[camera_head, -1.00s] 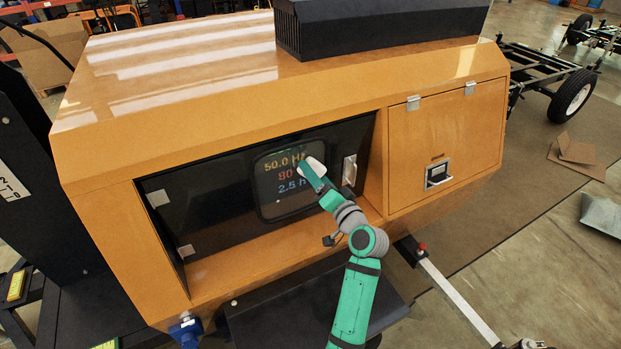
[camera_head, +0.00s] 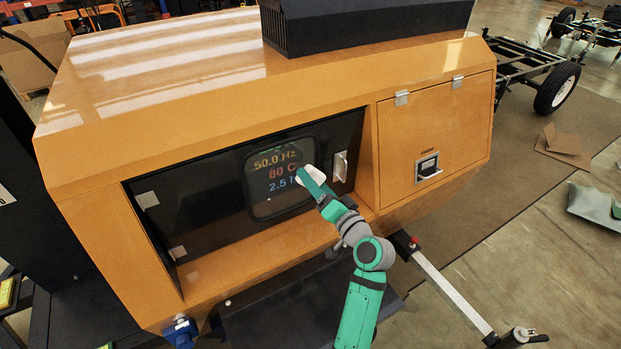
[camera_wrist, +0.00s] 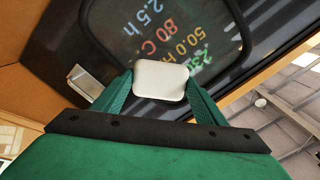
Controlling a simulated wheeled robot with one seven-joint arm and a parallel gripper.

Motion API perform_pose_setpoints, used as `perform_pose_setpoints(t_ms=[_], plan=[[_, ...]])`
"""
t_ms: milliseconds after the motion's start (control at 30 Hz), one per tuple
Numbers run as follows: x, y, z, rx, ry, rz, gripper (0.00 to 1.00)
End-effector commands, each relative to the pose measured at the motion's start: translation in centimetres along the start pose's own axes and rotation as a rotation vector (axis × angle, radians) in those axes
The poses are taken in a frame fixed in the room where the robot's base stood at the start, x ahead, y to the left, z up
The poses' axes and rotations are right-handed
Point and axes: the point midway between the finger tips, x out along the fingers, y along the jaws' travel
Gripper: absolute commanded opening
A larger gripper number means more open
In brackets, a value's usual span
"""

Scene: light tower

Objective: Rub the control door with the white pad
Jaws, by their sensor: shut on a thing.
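My gripper (camera_head: 308,181) is shut on the white pad (camera_wrist: 160,81), which sits between its two green fingers in the wrist view. In the head view the white pad (camera_head: 316,174) shows at the gripper's tip, in front of the right edge of the display window. The control door (camera_head: 215,196) is a dark panel recessed in the orange housing, with a window (camera_head: 275,201) showing lit figures, "50.0 Hz", "80 C" and "2.5 h". The wrist view also shows the door's window (camera_wrist: 150,35) behind the pad. I cannot tell whether the pad touches it.
A silver latch (camera_head: 340,166) is on the door right of my gripper. An orange hatch (camera_head: 436,140) with a black handle is further right. The orange recess ledge (camera_head: 250,255) runs below the door. A towbar (camera_head: 455,290) extends at lower right.

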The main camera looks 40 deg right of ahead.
Motion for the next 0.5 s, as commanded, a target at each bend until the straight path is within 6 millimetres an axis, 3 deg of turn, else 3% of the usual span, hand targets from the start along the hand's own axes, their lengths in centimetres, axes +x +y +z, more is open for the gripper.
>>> perform_pose_setpoints(t_ms=[500], plan=[[-0.76,-0.14,0.19,0.0,-0.002,-0.002,0.3]])
